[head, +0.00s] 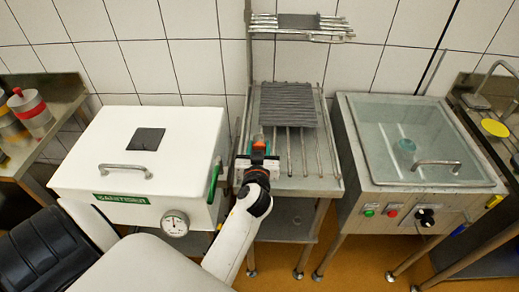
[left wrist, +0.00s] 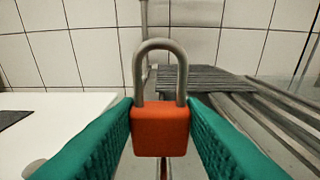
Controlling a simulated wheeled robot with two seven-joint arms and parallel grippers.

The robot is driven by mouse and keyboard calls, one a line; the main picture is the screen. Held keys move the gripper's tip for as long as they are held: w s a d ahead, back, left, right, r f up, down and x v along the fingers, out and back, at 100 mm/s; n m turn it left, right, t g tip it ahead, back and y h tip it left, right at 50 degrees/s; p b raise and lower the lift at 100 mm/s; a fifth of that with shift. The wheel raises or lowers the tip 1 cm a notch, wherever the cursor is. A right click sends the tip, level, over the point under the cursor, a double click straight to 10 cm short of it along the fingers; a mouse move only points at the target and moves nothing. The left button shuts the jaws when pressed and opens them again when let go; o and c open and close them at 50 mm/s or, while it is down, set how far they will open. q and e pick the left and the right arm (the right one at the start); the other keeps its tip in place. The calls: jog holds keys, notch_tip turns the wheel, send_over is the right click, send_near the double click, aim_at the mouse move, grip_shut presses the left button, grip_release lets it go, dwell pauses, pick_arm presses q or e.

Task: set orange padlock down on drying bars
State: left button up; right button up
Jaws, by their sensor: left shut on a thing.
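The orange padlock (left wrist: 161,132) is upright between the teal fingers of my left gripper (left wrist: 160,118), with its grey shackle pointing up. In the head view the left gripper (head: 258,150) is over the left part of the metal drying bars (head: 304,152), and only a little orange of the padlock (head: 259,144) shows. The gripper is shut on the padlock. Whether the padlock's underside touches the bars is hidden. My right gripper is not in view.
A dark ribbed mat (head: 288,104) covers the back of the bars; the bars right of the gripper are bare. A white sanitiser box (head: 95,170) stands left, a glass-lidded tank (head: 415,140) right. A rack (head: 300,34) hangs on the wall above.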

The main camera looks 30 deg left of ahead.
pick_arm(q)
jog(key=shift+f, duration=0.45)
jog(key=o, duration=1)
jog(key=shift+r, duration=0.1)
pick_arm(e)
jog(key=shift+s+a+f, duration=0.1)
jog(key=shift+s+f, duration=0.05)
